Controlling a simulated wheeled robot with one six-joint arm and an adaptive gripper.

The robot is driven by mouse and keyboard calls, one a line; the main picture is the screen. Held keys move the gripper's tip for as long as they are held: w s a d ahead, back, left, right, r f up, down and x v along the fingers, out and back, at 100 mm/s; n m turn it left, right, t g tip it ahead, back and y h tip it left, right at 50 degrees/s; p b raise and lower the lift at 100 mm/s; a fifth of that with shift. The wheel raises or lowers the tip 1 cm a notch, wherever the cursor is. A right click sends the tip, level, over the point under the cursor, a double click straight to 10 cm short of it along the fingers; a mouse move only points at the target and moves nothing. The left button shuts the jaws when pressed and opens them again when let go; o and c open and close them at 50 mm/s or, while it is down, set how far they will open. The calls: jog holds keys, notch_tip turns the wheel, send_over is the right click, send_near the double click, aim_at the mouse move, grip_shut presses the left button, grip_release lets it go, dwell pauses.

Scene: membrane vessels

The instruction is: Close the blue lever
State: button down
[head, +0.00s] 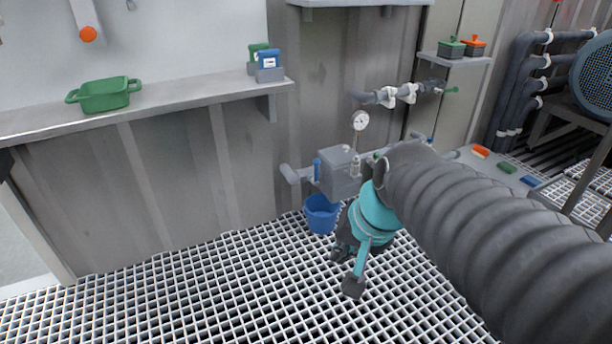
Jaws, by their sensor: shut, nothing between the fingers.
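A small blue lever (317,169) stands upright on the left side of a grey valve box (340,172) on the pipe. My gripper (338,252) points down, below and to the right of the box, over the grating. It is shut and empty, and apart from the lever. My arm covers the right part of the pipe and part of the box's right side. Another small blue piece (430,138) shows beyond my arm; I cannot tell what it is.
A blue bucket (321,214) stands under the box, just left of my gripper. A gauge (360,121) rises above the box. A shelf (180,98) holds a green tub (104,95). The grating floor (200,290) is clear at left.

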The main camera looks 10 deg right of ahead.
aim_at(316, 173)
jog(key=w+a+f+m+y, duration=0.2)
jog(key=w+a+m+y, duration=0.15)
jog(key=w+m, duration=0.9)
jog(key=w+a+f+m+y, duration=0.25)
jog(key=w+m+y, duration=0.35)
jog(key=w, duration=1.1)
jog(key=w+d+f+m+t+p, duration=0.1)
jog(key=w+d+f+m+t, duration=0.5)
jog(key=w+f+m, duration=0.45)
jog(key=w+d+f+m+t+p, duration=0.1)
jog(key=w+d+f+m+t, duration=0.3)
jog(key=w+d+f+m, duration=0.55)
jog(key=w+a+f+m+b, duration=0.1)
jog(key=w+a+m, duration=0.1)
jog(key=w, duration=0.7)
jog(key=shift+w+a+f+m+h+b, duration=0.35)
jog(key=shift+a+h+b, duration=0.1)
jog(key=shift+a, duration=0.35)
jog(key=shift+d, duration=0.15)
